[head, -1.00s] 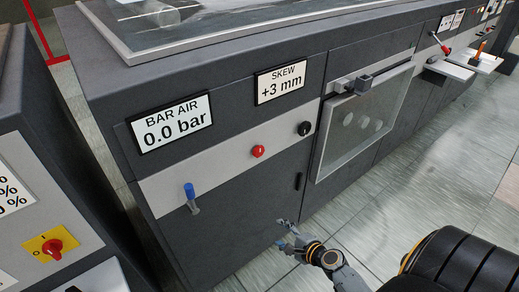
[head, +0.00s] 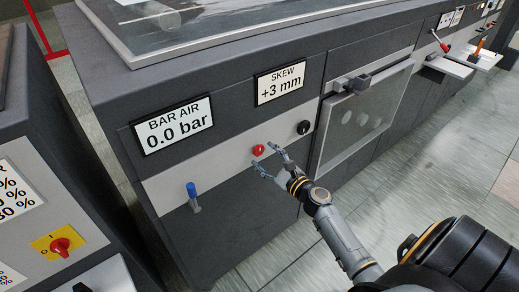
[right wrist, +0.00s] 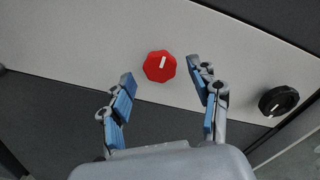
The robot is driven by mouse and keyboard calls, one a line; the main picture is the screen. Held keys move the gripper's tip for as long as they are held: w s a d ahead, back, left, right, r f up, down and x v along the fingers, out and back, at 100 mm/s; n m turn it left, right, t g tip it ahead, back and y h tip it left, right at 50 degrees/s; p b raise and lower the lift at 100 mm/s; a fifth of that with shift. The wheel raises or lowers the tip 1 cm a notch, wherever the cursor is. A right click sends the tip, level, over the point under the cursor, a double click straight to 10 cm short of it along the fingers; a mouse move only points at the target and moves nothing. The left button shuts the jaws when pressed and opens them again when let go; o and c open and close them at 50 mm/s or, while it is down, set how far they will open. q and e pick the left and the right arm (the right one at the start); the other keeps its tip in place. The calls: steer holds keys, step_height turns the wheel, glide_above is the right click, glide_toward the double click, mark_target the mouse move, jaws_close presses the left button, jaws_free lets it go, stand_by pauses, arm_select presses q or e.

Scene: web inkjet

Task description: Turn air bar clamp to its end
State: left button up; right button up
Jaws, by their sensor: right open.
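The machine panel (head: 225,148) carries a red knob (head: 258,150) with a white pointer mark, a black knob (head: 304,128) and a blue-topped lever (head: 192,194) hanging down. No readable label tells which of these is the air bar clamp. My right gripper (head: 263,157) is open and empty just in front of the red knob. In the right wrist view, the red knob (right wrist: 160,66) shows between and beyond the two blue-padded fingertips, with no clear contact. The black knob (right wrist: 279,101) is to the right there. My left gripper is out of view.
The BAR AIR display (head: 173,125) reads 0.0 bar and the SKEW display (head: 280,82) reads +3 mm. A windowed door (head: 365,118) with a handle is to the right. Another cabinet (head: 40,150) with a red-yellow switch (head: 59,246) stands at the left.

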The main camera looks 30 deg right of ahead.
mark_target(261, 152)
steer(key=shift+w+a, duration=0.15)
steer(key=shift+w, duration=1.6)
steer(key=c, duration=1.2)
